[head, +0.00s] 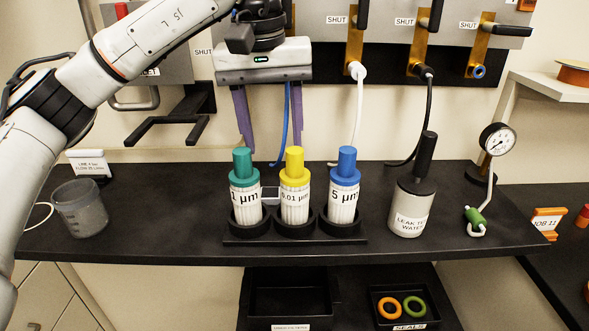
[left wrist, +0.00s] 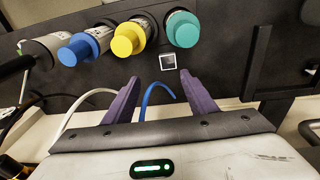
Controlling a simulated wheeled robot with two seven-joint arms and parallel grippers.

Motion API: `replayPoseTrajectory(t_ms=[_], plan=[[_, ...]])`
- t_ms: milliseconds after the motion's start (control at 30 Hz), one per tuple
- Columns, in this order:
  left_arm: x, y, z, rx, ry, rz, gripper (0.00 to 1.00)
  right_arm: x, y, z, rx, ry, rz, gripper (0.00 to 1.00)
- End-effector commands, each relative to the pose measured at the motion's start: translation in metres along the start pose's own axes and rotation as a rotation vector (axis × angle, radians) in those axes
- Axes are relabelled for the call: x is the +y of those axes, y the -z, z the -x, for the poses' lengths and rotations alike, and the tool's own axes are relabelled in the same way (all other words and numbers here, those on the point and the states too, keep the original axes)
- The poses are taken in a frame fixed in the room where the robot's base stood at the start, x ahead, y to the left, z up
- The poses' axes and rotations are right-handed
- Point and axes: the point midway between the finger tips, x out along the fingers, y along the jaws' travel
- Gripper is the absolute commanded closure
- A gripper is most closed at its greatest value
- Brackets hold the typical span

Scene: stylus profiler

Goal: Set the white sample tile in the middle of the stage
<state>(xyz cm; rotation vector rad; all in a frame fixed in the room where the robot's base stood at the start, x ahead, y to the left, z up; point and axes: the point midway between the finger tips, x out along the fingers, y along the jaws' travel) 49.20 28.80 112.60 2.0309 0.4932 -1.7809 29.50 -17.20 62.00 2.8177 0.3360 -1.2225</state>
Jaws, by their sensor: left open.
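My left gripper (head: 270,145) hangs over the back of the black bench, behind the row of filters, its two purple fingers spread and nothing between them. It also shows open in the left wrist view (left wrist: 160,79). A small pale-edged square with a dark middle (left wrist: 168,61) lies just beyond the fingertips in the left wrist view. In the head view a small pale piece (head: 270,193) shows between the green and yellow filters, partly hidden by them. I cannot tell whether it is the sample tile. I recognise no profiler stage. My right gripper is not in view.
Green (head: 245,185), yellow (head: 294,185) and blue (head: 344,185) capped filters stand in a black rack. A leak-test bottle (head: 412,208), a gauge (head: 497,140) and a clear cup (head: 80,208) stand on the bench (head: 160,225). Hoses hang at the wall.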

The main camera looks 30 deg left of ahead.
Motion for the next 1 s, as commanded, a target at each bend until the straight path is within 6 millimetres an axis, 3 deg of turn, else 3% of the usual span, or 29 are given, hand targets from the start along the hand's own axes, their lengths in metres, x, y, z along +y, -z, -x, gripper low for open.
replayPoseTrajectory(t_ms=[100, 800, 1000], plan=[[-0.012, 0.0, -0.011, 0.008, 0.066, 0.015, 0.48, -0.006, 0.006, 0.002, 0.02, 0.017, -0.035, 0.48], [-0.018, 0.001, -0.102, 0.007, 0.065, 0.012, 0.48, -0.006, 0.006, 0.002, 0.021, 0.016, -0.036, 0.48], [-0.018, 0.001, -0.109, 0.007, 0.063, 0.012, 0.48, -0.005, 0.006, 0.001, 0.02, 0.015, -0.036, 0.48]])
